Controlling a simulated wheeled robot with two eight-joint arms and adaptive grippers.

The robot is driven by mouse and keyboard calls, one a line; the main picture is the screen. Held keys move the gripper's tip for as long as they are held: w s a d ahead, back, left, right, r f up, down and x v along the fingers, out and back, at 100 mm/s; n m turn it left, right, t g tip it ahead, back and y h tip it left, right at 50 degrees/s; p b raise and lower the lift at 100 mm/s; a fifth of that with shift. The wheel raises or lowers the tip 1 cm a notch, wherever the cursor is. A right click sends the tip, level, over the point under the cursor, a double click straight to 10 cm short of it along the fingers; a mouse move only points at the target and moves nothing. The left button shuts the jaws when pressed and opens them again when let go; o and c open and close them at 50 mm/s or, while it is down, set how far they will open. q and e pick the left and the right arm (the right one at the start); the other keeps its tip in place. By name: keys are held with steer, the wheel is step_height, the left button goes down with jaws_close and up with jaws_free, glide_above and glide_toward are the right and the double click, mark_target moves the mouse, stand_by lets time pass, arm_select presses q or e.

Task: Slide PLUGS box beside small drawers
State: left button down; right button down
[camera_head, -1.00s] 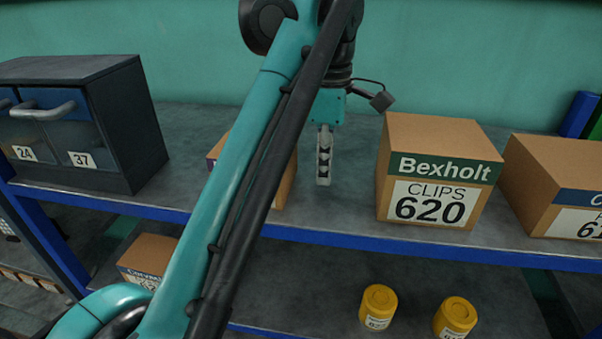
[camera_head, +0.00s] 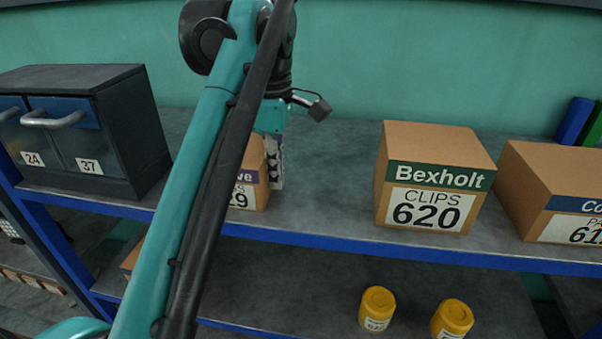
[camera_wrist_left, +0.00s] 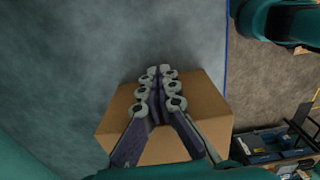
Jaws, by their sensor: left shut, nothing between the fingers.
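A cardboard box with a purple band (camera_head: 252,185) stands on the upper shelf, partly behind my left arm. In the left wrist view the closed fingers (camera_wrist_left: 158,88) appear in front of the brown box (camera_wrist_left: 207,108). My right gripper is not seen.
A Bexholt CLIPS 620 box (camera_head: 430,180) stands farther right, with bare shelf (camera_head: 325,190) between. Another carton (camera_head: 550,190) is at the right. The shelf has a blue front edge (camera_head: 330,246). Yellow jars (camera_head: 377,308) stand on the shelf below.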

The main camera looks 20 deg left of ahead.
arm_select(q)
steer(key=s+a, duration=0.1)
steer(key=a, duration=0.5)
steer(key=s+a+p, duration=0.1)
steer(key=a, duration=0.2)
steer(key=shift+s+a, duration=0.35)
steer(key=shift+d, duration=0.1)
